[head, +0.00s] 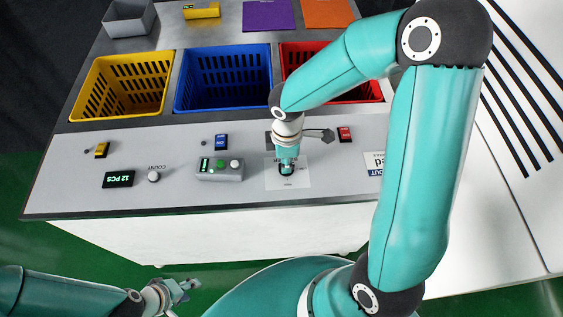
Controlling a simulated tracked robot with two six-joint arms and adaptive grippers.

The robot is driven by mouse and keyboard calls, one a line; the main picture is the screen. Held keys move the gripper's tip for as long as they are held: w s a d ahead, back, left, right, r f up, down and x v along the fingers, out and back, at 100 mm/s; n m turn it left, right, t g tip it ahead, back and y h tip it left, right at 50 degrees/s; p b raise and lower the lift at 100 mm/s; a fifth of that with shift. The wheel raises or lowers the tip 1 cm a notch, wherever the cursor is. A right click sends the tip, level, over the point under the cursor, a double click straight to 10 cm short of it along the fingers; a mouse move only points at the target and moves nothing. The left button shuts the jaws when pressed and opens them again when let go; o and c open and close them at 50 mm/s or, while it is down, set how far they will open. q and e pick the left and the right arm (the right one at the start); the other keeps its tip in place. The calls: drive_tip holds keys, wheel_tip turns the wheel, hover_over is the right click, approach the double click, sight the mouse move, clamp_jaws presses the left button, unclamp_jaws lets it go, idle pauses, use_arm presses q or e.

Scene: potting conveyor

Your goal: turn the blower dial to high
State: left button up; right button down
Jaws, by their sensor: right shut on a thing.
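The blower dial (286,172) is a small dark knob on a white label plate (299,182) near the front of the grey panel. My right gripper (286,167) comes down over it from above and is shut on it. The gripper hides most of the knob, so its pointer setting cannot be read. My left gripper (183,290) hangs low in front of the bench, well away from the dial, with its fingers apart and nothing between them.
A grey button box (220,170), a count display (118,180) and a white knob (154,176) lie left of the dial. Yellow (92,112), blue (205,112) and red (366,91) crates stand behind.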

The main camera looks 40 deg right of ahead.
drive_tip(key=shift+w+a, duration=0.1)
drive_tip(key=shift+a, duration=0.05)
drive_tip(key=shift+m+b, duration=0.3)
drive_tip(key=shift+b, duration=0.15)
drive_tip(key=m+b, duration=0.3)
drive_tip(key=shift+d+f, duration=0.2)
drive_tip(key=shift+d, duration=0.1)
drive_tip(key=m+b, duration=0.4)
drive_tip(key=m, duration=0.1)
drive_tip(key=shift+m+b, duration=0.35)
drive_tip(key=shift+m, duration=0.05)
drive_tip(key=m+b, duration=0.2)
drive_tip(key=m, duration=0.2)
drive_tip(key=shift+b, duration=0.3)
drive_tip(key=shift+a+r+m+b, duration=0.1)
drive_tip(key=shift+m+b, duration=0.7)
drive_tip(key=shift+m, duration=1.4)
